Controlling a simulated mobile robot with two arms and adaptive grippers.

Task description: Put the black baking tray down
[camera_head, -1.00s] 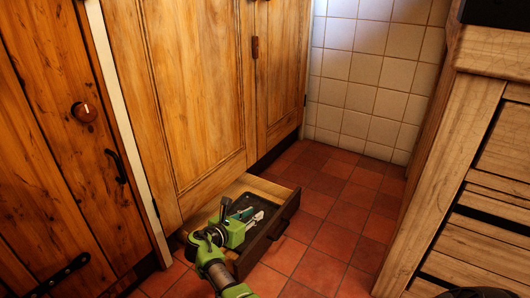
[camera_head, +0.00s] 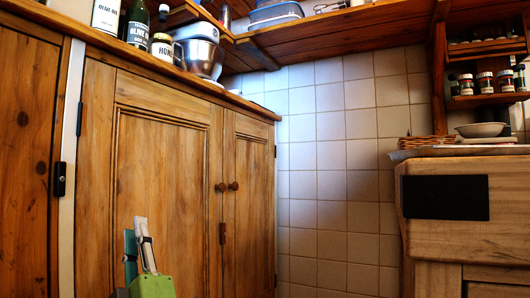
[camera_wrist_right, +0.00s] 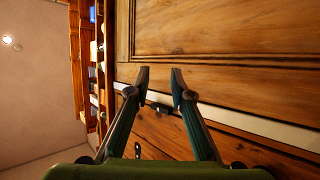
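My right gripper (camera_head: 136,228) rises from the bottom of the head view, fingers pointing up, in front of the pine cupboard door. In the right wrist view its fingertips (camera_wrist_right: 160,80) stand apart with nothing between them. No black baking tray can be clearly made out now. The low drawer lies below the head view and is hidden. My left gripper is not in view.
A pine cupboard (camera_head: 165,150) fills the left. Its top holds bottles, a honey jar (camera_head: 162,46) and a metal bowl (camera_head: 200,52). At right, a wooden counter block (camera_head: 460,235) bears a flat black panel (camera_head: 445,198) on its front.

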